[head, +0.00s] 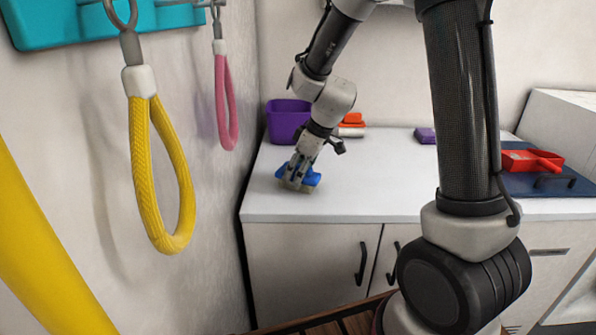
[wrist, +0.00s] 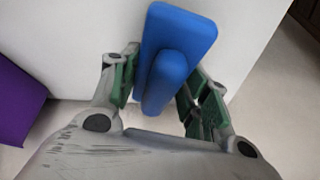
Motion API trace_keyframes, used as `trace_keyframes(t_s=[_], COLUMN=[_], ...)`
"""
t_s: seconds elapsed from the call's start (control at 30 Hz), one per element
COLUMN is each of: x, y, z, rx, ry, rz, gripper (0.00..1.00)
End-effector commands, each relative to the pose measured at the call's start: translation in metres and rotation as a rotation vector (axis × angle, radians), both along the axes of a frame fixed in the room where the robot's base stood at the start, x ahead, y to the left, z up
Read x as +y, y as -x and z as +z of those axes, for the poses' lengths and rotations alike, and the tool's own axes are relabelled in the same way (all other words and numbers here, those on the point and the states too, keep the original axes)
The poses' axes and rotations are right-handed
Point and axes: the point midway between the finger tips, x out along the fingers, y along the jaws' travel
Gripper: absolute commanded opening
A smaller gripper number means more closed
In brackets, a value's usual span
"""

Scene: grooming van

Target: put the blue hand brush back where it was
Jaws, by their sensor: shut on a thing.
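The blue hand brush (head: 311,177) is at my gripper on the left part of the white counter, near its front edge. In the wrist view the brush (wrist: 180,50) shows its flat blue back and a raised blue grip. My gripper (wrist: 158,92) is shut on that grip, with a green-padded finger on each side. In the head view my gripper (head: 297,180) points down and the brush is at or just above the counter top; I cannot tell whether it touches. The bristles are mostly hidden.
A purple bin (head: 287,121) stands behind, at the wall; it also shows in the wrist view (wrist: 18,98). The counter's middle (head: 385,185) is clear. Yellow (head: 143,150) and pink (head: 220,100) loops hang left.

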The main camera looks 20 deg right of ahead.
Motion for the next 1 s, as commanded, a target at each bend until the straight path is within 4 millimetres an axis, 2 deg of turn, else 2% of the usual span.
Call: trace_keyframes(t_s=[0.03, 0.07, 0.17, 0.57, 0.67, 1.0], x=[0.0, 0.0, 0.0, 0.0, -0.004, -0.027], y=[0.0, 0.0, 0.0, 0.0, 0.003, 0.022], z=[-0.002, -0.002, -0.001, 0.004, 0.016, 0.085], rx=[0.001, 0.001, 0.0, -0.001, -0.004, -0.004], ry=[0.0, 0.0, 0.0, 0.0, -0.001, 0.0], rz=[0.0, 0.0, 0.0, -0.001, 0.0, -0.001], gripper=[0.24, 0.5, 0.68, 0.68, 0.68, 0.68])
